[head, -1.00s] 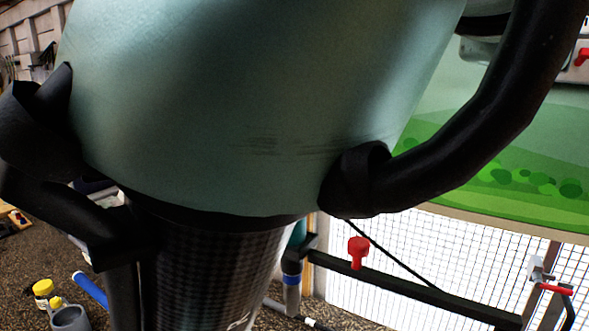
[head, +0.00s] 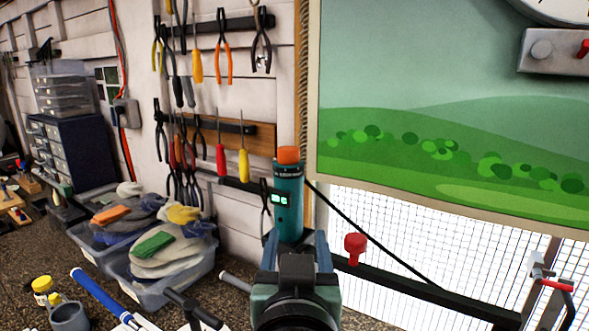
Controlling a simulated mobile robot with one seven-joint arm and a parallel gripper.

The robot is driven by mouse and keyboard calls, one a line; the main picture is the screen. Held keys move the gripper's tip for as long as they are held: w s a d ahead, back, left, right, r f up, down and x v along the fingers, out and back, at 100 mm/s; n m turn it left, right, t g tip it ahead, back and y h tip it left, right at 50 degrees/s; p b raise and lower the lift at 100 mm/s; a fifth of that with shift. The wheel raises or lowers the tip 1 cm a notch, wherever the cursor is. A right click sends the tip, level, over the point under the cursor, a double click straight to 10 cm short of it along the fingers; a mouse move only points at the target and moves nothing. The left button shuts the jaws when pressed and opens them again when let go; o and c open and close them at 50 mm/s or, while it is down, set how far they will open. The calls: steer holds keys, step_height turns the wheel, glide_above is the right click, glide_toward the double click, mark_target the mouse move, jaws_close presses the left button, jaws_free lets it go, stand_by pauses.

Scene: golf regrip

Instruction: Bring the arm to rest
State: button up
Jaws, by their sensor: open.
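My gripper (head: 297,246) shows at the bottom centre of the head view, seen from behind. Its dark teal and black body is lowest, and two blue-grey fingers point away from me. The fingers are apart. A teal cylinder (head: 289,205) with an orange top and a small lit display stands upright beyond the gripper, lined up with the gap between the fingers. The gripper's body hides its lower part. I cannot tell whether the fingers touch it.
Clear bins (head: 165,280) of cloths stand on the speckled bench at left. A blue golf grip (head: 97,290), a yellow-capped bottle (head: 43,287) and a grey mug (head: 68,314) are nearer. A red knob (head: 355,247) sits by a black bar at right. Pliers and screwdrivers hang behind.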

steer(key=s+r+t, duration=0.5)
steer(key=s+r, duration=0.1)
steer(key=r, duration=0.6)
steer(key=s+r+t, duration=0.5)
steer(key=s+r, duration=0.2)
steer(key=r, duration=0.5)
steer(key=shift+a+r, duration=0.15)
steer(key=shift+r, duration=0.25)
